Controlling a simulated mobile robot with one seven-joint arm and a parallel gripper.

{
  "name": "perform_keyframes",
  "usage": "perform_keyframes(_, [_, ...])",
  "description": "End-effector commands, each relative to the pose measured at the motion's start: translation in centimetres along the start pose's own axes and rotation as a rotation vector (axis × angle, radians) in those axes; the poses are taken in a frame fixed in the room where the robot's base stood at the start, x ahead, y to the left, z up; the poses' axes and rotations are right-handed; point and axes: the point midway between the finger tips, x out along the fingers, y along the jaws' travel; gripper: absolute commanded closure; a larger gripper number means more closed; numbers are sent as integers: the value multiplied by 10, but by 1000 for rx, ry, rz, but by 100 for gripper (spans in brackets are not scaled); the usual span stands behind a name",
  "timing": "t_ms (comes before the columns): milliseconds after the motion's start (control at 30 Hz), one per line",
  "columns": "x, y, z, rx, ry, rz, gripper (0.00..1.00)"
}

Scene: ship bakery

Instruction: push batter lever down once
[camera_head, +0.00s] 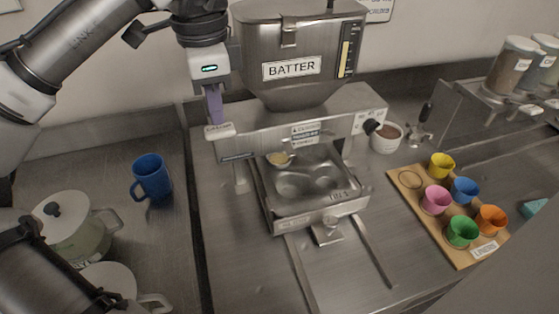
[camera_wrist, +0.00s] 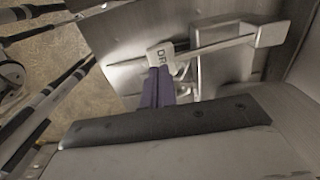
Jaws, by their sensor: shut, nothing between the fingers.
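The steel batter dispenser (camera_head: 300,50) has a hopper marked BATTER. A pale labelled lever end (camera_head: 219,131) sticks out at the left of its crossbar. My gripper (camera_head: 214,118), with purple fingers, points down just above this lever end, at or very near its top. In the wrist view, the shut fingers (camera_wrist: 158,88) hide part of the pale tab (camera_wrist: 160,54), whose lettering starts "DR". A thin lever bar (camera_wrist: 212,44) runs right from there. I cannot tell whether the fingers touch the tab.
A blue mug (camera_head: 150,176) and pale pots (camera_head: 72,228) stand at the left. A wooden board (camera_head: 408,198) with several coloured cups lies at the right. A white bowl (camera_head: 386,138) and a black knob (camera_head: 371,126) are by the dispenser's right end.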

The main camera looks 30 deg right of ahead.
Motion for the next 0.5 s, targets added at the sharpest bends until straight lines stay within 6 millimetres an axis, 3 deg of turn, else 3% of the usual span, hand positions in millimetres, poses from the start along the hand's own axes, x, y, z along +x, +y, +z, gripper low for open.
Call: perform_keyframes(500, [-4, 0, 0, 0, 0, -1, 100])
